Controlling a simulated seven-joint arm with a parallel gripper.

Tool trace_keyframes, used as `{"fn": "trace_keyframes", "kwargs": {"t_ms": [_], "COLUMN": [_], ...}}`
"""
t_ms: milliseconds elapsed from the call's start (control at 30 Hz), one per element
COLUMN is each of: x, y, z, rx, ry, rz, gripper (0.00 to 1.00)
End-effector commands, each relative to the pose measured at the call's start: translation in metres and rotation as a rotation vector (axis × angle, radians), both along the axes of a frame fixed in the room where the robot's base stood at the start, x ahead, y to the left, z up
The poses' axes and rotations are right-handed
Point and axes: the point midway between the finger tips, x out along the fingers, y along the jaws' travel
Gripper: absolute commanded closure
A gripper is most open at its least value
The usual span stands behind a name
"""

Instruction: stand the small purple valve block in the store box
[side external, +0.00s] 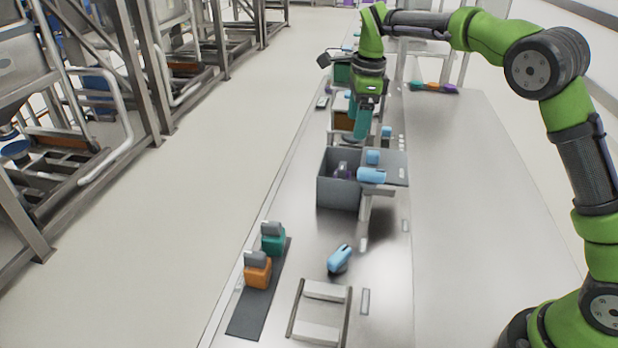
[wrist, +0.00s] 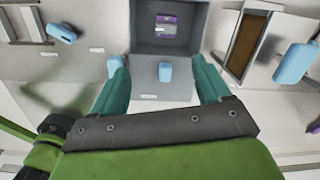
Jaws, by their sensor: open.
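A purple valve block with a grey part (side external: 341,169) is inside an open grey box (side external: 337,194) near the middle of the bench. In the wrist view the purple block (wrist: 166,20) is inside the grey box (wrist: 142,40), near the top of the picture. Whether it stands or lies is hard to tell. My gripper (side external: 358,134), with teal fingers, is open above and just behind the box. In the wrist view my gripper (wrist: 158,62) has nothing held between its fingers; a light blue piece (wrist: 165,72) shows below the gap.
Light blue cylinders (side external: 371,175) sit at the box's right side. A brown-filled box (side external: 343,120) stands behind. Green and orange blocks (side external: 258,271) stand on a dark strip at front left. A blue piece (side external: 340,259) lies in front.

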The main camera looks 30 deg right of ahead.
Motion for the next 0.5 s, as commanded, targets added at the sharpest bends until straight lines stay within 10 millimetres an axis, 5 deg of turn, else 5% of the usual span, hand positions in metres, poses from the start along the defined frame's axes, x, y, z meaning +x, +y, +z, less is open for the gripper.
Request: {"fn": "trace_keyframes", "kwargs": {"t_ms": [33,200,500], "x": [-0.018,-0.08,-0.207], "y": [-0.002,-0.002,0.011], "z": [0.022,0.065,0.081], "rx": [0.014,0.004,-0.199], "ry": [-0.044,-0.201,-0.471], "rz": [0.097,0.48,1.146], "gripper": [0.23,0.23,0.23]}}
